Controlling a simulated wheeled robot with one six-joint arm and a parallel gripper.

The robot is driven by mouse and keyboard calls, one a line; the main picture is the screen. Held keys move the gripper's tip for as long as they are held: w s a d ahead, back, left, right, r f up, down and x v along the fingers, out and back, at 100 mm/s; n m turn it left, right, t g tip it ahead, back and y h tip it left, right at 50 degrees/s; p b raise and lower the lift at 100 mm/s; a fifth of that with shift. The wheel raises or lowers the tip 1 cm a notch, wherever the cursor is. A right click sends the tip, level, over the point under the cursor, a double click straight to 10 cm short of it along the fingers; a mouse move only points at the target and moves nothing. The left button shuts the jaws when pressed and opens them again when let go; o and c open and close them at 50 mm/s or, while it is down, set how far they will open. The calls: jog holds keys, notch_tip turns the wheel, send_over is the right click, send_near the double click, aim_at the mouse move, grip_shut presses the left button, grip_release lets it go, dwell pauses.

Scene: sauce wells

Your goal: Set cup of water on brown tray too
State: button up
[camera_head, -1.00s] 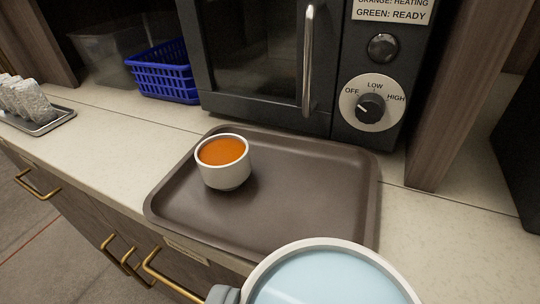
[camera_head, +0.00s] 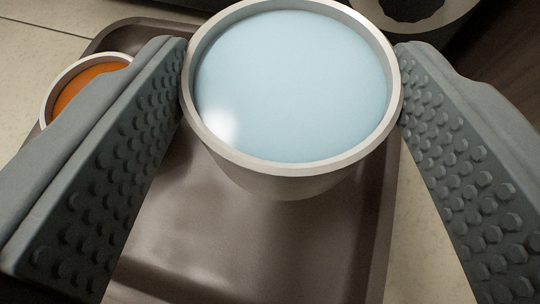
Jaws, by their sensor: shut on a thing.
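The cup of water (camera_head: 290,85) is a white cup full of pale blue liquid, upright at the top middle of the view. My gripper (camera_head: 292,75) is shut on it, with one studded grey finger on each side of the rim. The cup is over the right part of the brown tray (camera_head: 250,250). Its base is hidden, so I cannot tell whether it touches the tray. A white cup of orange sauce (camera_head: 85,85) is at the left on the tray, partly hidden behind my left finger.
Pale counter (camera_head: 425,245) shows to the right of the tray and at the top left. The tray's near part is bare.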

aim_at(283, 183)
jog(key=shift+f, duration=2.65)
jog(key=shift+f, duration=0.1)
jog(key=o, duration=1.1)
jog(key=shift+s+r, duration=0.3)
jog(key=shift+s, duration=0.05)
jog(key=v, duration=1.1)
jog(key=shift+s, duration=0.15)
